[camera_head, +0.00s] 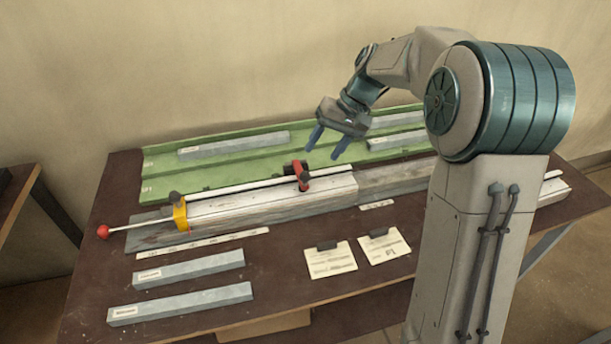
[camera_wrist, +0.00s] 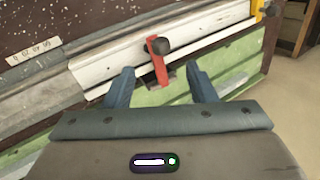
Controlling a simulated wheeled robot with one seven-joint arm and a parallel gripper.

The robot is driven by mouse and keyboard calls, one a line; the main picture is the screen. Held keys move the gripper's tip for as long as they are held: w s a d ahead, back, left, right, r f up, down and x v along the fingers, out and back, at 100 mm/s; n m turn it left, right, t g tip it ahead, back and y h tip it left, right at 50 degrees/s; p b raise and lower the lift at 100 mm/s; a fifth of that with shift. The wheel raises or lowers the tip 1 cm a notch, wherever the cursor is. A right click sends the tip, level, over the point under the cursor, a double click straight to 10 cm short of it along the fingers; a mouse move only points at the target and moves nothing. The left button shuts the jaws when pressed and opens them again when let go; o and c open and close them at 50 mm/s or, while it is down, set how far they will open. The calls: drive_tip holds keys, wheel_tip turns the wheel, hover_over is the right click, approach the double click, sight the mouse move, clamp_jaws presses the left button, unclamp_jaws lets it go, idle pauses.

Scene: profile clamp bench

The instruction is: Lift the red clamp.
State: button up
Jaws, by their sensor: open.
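The red clamp (camera_head: 303,179) sits across the white profile (camera_head: 265,203) on the bench, with a dark knob and dark parts at its back. In the wrist view the red clamp (camera_wrist: 157,62) stands upright with its black knob, beyond and between the fingertips. My gripper (camera_head: 328,146) is open and empty, above and a little to the right of the clamp in the head view. In the wrist view my gripper (camera_wrist: 158,82) has its two blue fingers spread apart, with the clamp in the gap between them. I cannot tell the exact height above it.
A yellow clamp (camera_head: 180,216) with a red-ended rod holds the profile's left end. A green tray (camera_head: 165,187) with grey bars lies behind. Grey bars (camera_head: 188,270) and two paper cards (camera_head: 330,260) lie in front. Dark bench top (camera_head: 280,270) is bare between them.

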sight(308, 173)
drive_tip(key=x, duration=1)
drive_tip(key=shift+a+f+p, duration=0.1)
drive_tip(key=shift+p, duration=0.2)
